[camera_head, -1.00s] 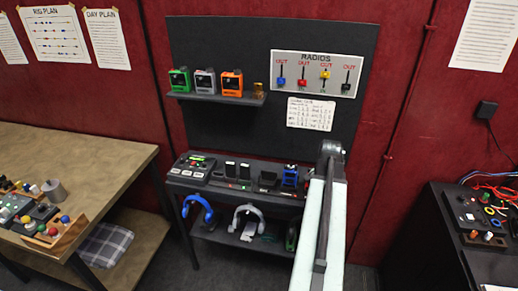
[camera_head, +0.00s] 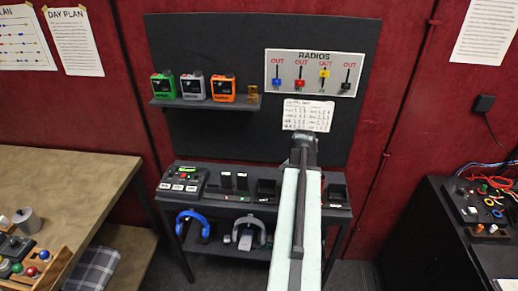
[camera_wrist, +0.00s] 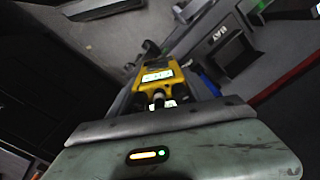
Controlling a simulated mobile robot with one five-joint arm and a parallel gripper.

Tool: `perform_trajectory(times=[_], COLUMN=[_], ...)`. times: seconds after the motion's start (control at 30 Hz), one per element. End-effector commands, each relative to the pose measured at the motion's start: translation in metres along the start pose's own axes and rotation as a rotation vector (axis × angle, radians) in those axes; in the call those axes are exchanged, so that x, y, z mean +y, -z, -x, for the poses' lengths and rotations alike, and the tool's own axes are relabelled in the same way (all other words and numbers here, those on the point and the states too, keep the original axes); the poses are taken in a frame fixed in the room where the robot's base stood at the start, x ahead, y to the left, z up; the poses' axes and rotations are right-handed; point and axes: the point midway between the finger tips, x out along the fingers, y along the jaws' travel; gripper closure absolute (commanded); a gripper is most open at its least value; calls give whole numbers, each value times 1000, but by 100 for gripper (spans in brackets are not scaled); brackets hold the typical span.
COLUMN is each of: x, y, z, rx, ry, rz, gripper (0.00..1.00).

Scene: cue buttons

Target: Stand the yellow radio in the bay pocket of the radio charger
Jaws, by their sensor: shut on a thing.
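The yellow radio (camera_wrist: 155,72), with a white label, is held in my gripper (camera_wrist: 158,98) in the wrist view. My gripper is shut on its near end. The radio's far end points away, over the grey bench. A pocket marked BAY (camera_wrist: 235,55) is to the right of the radio in the wrist view, apart from it. In the head view, the end of my arm (camera_head: 303,145) is over the charger bench and hides the radio. Dark upright pockets (camera_head: 267,190) show left of my arm, and another dark pocket (camera_head: 335,192) shows right of it.
Green, grey and orange radios (camera_head: 193,88) stand on the wall shelf (camera_head: 205,103). A button panel (camera_head: 183,180) is at the bench's left end. A wooden table (camera_head: 70,175) is at left and a black bench (camera_head: 480,225) at right.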

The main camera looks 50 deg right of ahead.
Motion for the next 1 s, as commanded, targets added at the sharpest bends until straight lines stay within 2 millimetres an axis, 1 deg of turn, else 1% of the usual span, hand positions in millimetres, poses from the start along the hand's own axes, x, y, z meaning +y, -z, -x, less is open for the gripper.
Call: perform_trajectory(times=[0.33, 0.47, 0.53, 0.6, 0.7, 0.8, 1.0], x=[3, 4, 4, 4, 4, 4, 5], y=[1, 2, 3, 4, 6, 6, 8], z=[1, 8, 18, 38, 60, 76, 105], rx=[0, 0, 0, 0, 0, 0, 0], ry=[0, 0, 0, 0, 0, 0, 0], rz=[-1, 75, 166, 277, 383, 449, 527], gripper=[91, 91, 91, 91, 91, 91, 91])
